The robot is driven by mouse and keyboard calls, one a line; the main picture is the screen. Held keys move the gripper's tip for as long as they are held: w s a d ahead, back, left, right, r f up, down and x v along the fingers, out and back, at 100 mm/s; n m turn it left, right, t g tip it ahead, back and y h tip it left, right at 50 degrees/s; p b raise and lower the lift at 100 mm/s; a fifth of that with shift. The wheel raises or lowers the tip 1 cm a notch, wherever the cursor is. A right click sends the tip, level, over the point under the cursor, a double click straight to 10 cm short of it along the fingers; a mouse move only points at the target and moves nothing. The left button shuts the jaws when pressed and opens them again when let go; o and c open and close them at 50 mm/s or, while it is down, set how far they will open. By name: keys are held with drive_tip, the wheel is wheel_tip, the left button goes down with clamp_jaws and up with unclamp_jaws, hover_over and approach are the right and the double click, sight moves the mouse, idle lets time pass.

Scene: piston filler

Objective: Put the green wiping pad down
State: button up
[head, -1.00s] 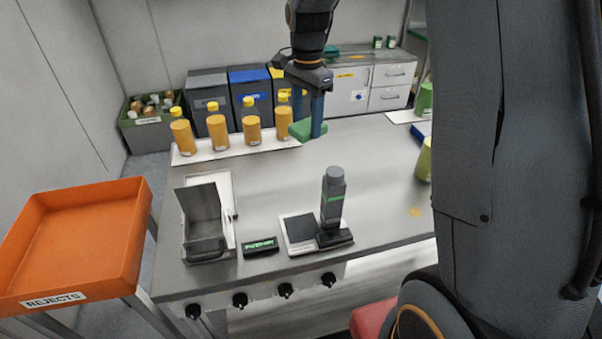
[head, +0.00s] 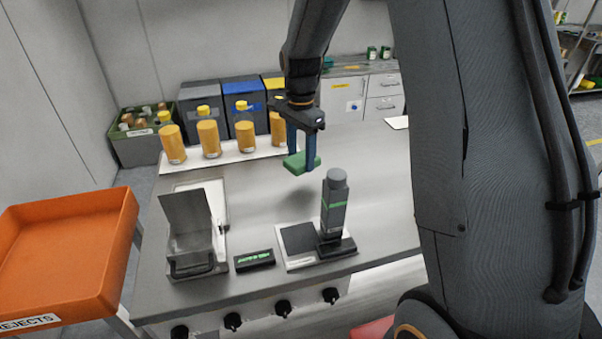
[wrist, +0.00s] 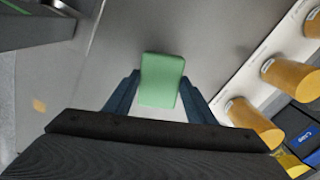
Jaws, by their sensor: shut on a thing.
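The green wiping pad (head: 300,163) is a small green block held between the blue fingers of my gripper (head: 301,158) in the head view. My gripper is shut on the pad and points down over the steel bench (head: 262,203). The pad looks raised above the bench top; the exact height is hard to tell. In the wrist view the pad (wrist: 161,80) sits between both fingertips, with bare steel beyond it.
Several orange bottles with yellow caps (head: 245,136) stand on a white strip behind and left. A grey-green device (head: 335,205) stands in front on a black base. A hinged metal box (head: 190,235) is front left. An orange rejects tray (head: 65,250) is far left. Bench centre is clear.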

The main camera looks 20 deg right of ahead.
sight(301, 158)
drive_tip(key=shift+f+p, duration=0.55)
drive_tip(key=shift+f, duration=2.25)
drive_tip(key=shift+f, duration=0.1)
drive_tip(key=o, duration=1.1)
wheel_tip(301, 158, up, 12)
drive_tip(key=b, duration=0.3)
